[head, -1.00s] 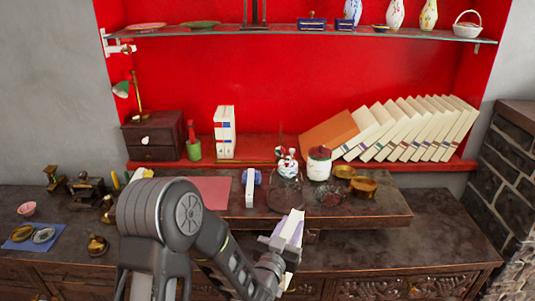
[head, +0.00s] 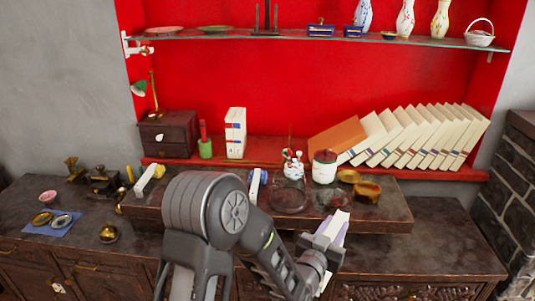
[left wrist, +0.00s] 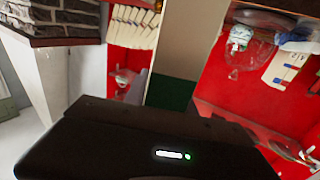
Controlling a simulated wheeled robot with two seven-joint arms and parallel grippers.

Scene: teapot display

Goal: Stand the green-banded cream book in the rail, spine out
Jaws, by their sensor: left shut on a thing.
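My left gripper (head: 325,248) is shut on a cream book (head: 338,225), held in front of the dark raised ledge at lower right of centre. In the left wrist view the held book (left wrist: 188,40) rises from the gripper and shows a dark green band (left wrist: 170,92) near the jaws. Its far end runs out of that picture. A row of leaning cream books (head: 425,137) stands on the red shelf, with an orange book (head: 335,137) at its left end. Two cream books (head: 235,132) stand upright further left. I cannot make out a separate rail. My right gripper is not in view.
A white jar with a dark lid (head: 324,167), glass vessels (head: 289,195) and brass bowls (head: 367,191) crowd the ledge (head: 390,217). A dark drawer box (head: 167,133) and a green cup (head: 205,148) stand left.

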